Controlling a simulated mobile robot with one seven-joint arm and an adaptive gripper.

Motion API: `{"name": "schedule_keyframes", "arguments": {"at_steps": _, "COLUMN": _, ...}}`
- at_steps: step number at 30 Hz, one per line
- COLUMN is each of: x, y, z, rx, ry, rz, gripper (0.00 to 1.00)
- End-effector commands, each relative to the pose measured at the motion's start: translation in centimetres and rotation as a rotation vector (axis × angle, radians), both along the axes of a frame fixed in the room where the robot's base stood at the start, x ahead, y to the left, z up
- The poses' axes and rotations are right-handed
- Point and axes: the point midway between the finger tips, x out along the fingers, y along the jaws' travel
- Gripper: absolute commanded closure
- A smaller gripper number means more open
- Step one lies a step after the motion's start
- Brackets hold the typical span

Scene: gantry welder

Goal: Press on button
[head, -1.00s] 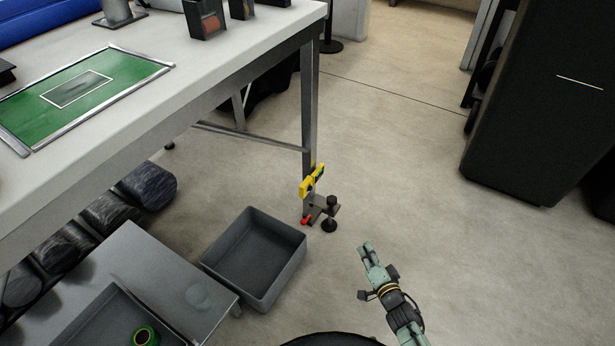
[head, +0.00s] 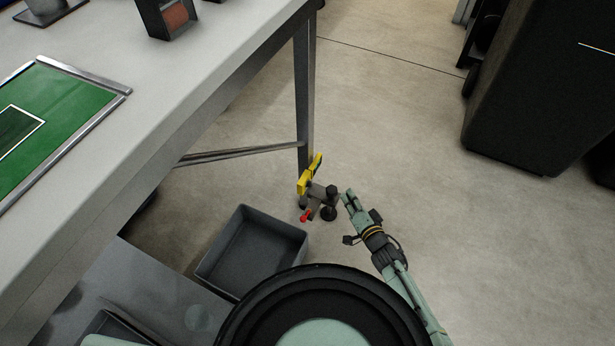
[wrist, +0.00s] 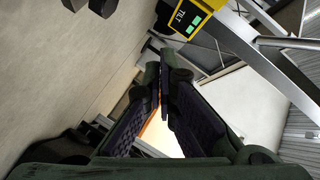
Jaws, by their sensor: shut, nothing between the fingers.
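A yellow control box (head: 311,175) is fixed to the table leg in the head view, seen nearly edge-on.
A grey bin (head: 250,252) stands on the floor at left. The white table (head: 205,75) overhangs there. A black cabinet (head: 540,95) stands right; floor between is clear.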

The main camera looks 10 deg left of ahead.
Motion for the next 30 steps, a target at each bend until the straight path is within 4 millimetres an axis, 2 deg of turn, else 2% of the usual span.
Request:
{"name": "schedule_keyframes", "arguments": {"at_steps": 9, "x": 0.0, "y": 0.0, "z": 0.0, "rx": 0.0, "ry": 0.0, "rz": 0.0, "gripper": 1.0}}
{"name": "schedule_keyframes", "arguments": {"at_steps": 14, "x": 0.2, "y": 0.8, "z": 0.0, "rx": 0.002, "ry": -0.002, "rz": 0.001, "gripper": 1.0}}
{"name": "schedule_keyframes", "arguments": {"at_steps": 30, "x": 2.4, "y": 7.3, "z": 0.0, "rx": 0.002, "ry": -0.001, "rz": 0.001, "gripper": 1.0}}
